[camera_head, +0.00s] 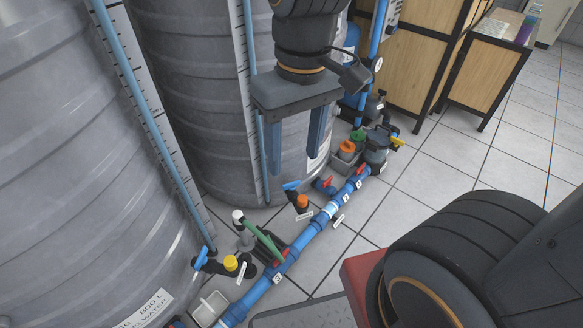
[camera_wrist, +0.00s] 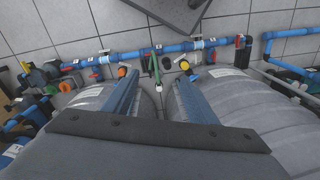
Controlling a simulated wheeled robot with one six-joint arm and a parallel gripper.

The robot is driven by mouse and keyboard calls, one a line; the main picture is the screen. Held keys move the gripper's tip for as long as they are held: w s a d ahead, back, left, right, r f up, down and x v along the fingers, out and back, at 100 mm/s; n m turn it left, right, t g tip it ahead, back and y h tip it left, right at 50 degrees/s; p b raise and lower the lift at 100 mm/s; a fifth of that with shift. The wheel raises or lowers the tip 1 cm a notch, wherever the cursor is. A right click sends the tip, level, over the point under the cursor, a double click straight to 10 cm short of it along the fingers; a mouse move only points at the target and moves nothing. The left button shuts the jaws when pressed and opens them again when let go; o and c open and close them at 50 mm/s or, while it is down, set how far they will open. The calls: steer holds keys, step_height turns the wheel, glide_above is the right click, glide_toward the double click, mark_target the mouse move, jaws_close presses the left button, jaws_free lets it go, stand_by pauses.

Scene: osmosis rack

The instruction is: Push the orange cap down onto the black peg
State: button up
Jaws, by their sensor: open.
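An orange cap (camera_head: 302,202) sits low by the blue pipe, in front of the grey tanks. It also shows in the wrist view (camera_wrist: 122,72), close to the tip of the left finger. A dark part shows just under it; I cannot tell how far the cap is seated on the black peg, which is mostly hidden. My gripper (camera_head: 297,165) is open and empty, its two blue fingers pointing down above and apart from the cap. In the wrist view, my gripper (camera_wrist: 158,80) shows a wide gap between the fingers.
A yellow cap (camera_head: 231,263) stands by the left tank. A green handle (camera_head: 269,247) and white-topped post (camera_head: 238,216) lie between. A larger orange cap (camera_head: 346,147) and green cap (camera_head: 358,135) stand farther back.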

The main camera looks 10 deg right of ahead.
steer(key=w+d+f+n+b, duration=0.3)
steer(key=w+f+n+b, duration=0.4)
steer(key=w+f, duration=0.85)
steer(key=n+b, duration=0.6)
steer(key=n, duration=0.1)
glide_above(302, 198)
steer(key=shift+h, duration=0.3)
steer(key=f, duration=2.4)
steer(key=shift+s+a, duration=0.2)
steer(key=shift+w+d+f+n, duration=0.1)
steer(key=shift+f+n, duration=0.15)
steer(key=shift+n, duration=0.05)
steer(key=shift+f+b, duration=0.5)
steer(key=shift+f, duration=0.75)
steer(key=shift+f, duration=0.15)
